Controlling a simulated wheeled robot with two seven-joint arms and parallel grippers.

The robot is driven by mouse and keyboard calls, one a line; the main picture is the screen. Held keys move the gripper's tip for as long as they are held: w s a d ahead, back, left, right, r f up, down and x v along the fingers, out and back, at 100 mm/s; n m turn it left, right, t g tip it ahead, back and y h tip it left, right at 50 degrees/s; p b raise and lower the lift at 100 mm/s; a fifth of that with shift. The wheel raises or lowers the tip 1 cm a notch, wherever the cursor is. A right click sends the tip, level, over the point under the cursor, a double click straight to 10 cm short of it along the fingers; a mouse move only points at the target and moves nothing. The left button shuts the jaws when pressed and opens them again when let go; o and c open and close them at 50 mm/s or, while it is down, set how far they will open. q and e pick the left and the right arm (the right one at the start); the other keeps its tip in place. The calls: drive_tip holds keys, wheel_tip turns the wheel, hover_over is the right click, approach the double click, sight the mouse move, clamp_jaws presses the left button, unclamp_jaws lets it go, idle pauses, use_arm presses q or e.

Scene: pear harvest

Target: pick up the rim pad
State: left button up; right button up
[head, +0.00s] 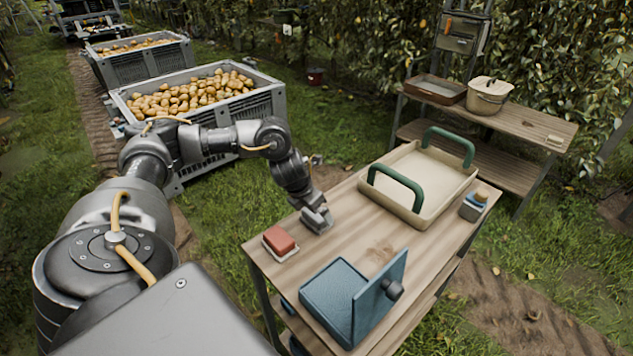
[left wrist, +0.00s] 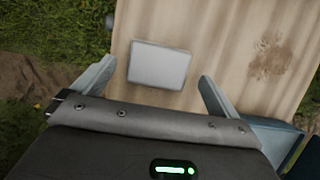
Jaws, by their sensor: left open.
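A flat, light grey rectangular pad (left wrist: 160,65) lies on the wooden table near its left edge in the left wrist view; I take it as the rim pad. My left gripper (left wrist: 155,78) is open, with one finger on each side of the pad and gaps between. In the head view my left gripper (head: 318,222) is low over the table's left side and largely hides that spot, so I cannot separate pad from fingers there. From these views I cannot tell how high the fingers are. My right gripper is out of view.
A red block on a pale base (head: 281,255) sits left of the gripper. A blue angled holder with a dark knob (head: 335,297) stands at the front. A beige tray with green handles (head: 405,207) and a small blue-grey container (head: 472,208) are farther back. Bare wood (head: 400,238) lies between.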

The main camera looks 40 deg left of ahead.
use_arm(q)
drive_tip(key=x, duration=0.3)
drive_tip(key=shift+w+a+f, duration=0.1)
drive_tip(key=shift+f, duration=0.05)
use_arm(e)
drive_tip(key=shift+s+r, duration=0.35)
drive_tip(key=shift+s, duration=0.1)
use_arm(q)
drive_tip(key=c, duration=1)
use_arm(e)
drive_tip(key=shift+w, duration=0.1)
